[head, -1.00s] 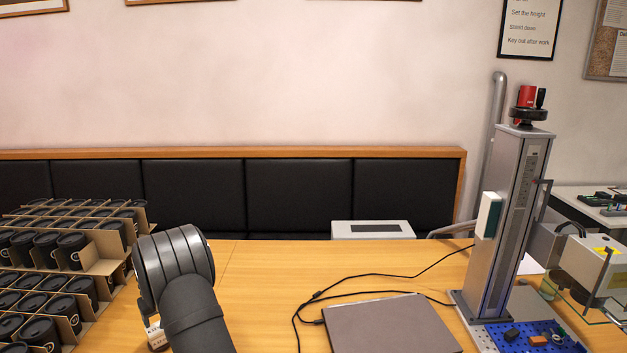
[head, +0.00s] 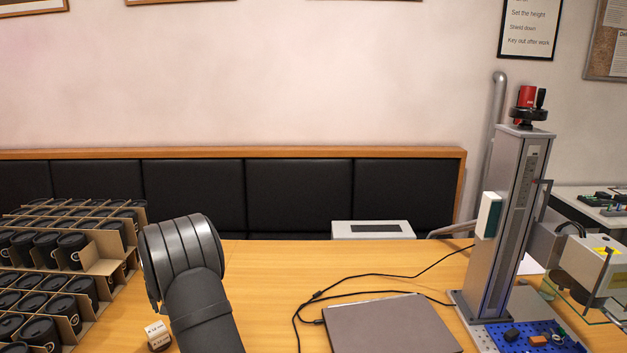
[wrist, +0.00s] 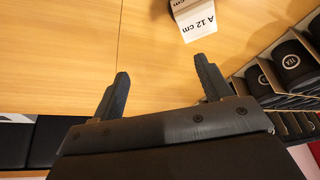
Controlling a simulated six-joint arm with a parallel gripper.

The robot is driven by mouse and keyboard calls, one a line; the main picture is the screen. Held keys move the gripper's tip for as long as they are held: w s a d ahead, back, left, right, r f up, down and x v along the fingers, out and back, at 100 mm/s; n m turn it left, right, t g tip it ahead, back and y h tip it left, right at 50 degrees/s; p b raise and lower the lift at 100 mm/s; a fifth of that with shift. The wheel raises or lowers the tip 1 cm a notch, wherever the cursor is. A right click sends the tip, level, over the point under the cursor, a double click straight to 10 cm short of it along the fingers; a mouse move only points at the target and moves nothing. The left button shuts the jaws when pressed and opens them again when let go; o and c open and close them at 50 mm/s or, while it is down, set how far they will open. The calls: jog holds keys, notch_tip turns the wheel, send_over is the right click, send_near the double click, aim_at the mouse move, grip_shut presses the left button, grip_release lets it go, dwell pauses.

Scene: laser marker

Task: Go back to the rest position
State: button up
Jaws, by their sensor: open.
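My gripper (wrist: 161,68) shows in the wrist view with its two black fingers spread wide and nothing between them. It is above the bare wooden table (wrist: 60,60). In the head view my dark arm stands at the lower left, and the gripper itself is hidden there.
Cardboard-divided crates of black cups (head: 105,255) stand at the left, close to my arm. A closed laptop (head: 390,325) and black cables lie right of centre. The laser marker column (head: 510,220) rises at the right, by a blue perforated plate (head: 530,340).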

jog(key=a+m, duration=0.1)
jog(key=a, duration=0.1)
jog(key=a+m, duration=0.1)
jog(key=a, duration=0.1)
jog(key=a+f+m+h, duration=0.1)
jog(key=a, duration=0.2)
jog(key=shift+s+a+m+t, duration=0.1)
jog(key=shift+s+m+t, duration=0.2)
jog(key=shift+t, duration=0.1)
jog(key=s+a+f, duration=0.1)
jog(key=a+f, duration=0.3)
jog(key=a, duration=0.2)
jog(key=shift+s+a, duration=0.35)
jog(key=shift+a, duration=0.05)
